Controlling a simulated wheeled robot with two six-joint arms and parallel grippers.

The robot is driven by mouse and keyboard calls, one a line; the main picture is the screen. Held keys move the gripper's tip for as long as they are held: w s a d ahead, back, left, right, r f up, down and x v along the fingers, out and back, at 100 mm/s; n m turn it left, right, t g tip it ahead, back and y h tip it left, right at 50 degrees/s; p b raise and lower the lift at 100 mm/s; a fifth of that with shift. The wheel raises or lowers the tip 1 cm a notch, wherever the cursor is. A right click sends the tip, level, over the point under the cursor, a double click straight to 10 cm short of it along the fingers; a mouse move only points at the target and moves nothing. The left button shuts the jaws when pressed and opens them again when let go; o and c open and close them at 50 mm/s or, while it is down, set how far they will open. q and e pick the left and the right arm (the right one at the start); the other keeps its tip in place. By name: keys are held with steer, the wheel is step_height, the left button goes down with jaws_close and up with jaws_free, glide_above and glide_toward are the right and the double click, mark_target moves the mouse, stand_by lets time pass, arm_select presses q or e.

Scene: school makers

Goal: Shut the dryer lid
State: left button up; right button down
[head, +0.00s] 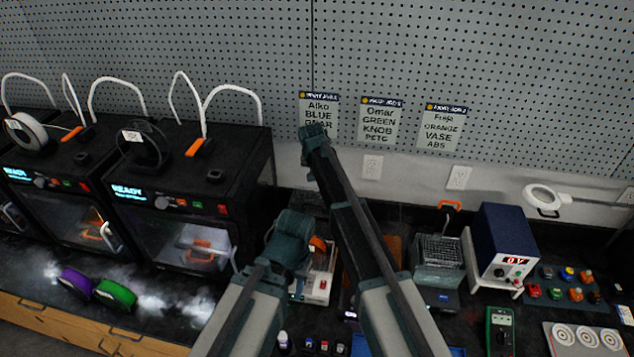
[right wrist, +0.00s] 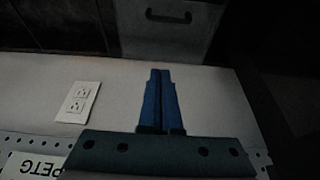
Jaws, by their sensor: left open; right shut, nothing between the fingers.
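A pale box with an orange part on it (head: 318,285), probably the dryer, stands on the bench behind my arms. Much of it is hidden, and I cannot make out its lid or how far it is open. My left gripper (head: 293,222) is open beside and over the left of this box; its fingertips are hard to see. My right gripper (head: 312,130) is raised in front of the pegboard, above the bench. In the right wrist view its blue fingers (right wrist: 160,88) are shut together with nothing between them.
A blue power supply (head: 505,243) and a wire basket (head: 437,250) stand right. A wall outlet (head: 372,167) also shows in the right wrist view (right wrist: 77,102).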

steer(key=b, duration=0.9)
glide_above(317, 210)
steer(key=w, duration=0.5)
steer(key=f, duration=0.9)
steer(key=shift+s+d+f, duration=0.2)
steer(key=shift+s+d, duration=0.05)
steer(key=shift+d, duration=0.1)
steer(key=s, duration=0.4)
steer(key=shift+s+a, duration=0.1)
steer(key=shift+a, duration=0.3)
arm_select(q)
step_height(317, 210, down, 9)
steer(key=shift+f, duration=0.2)
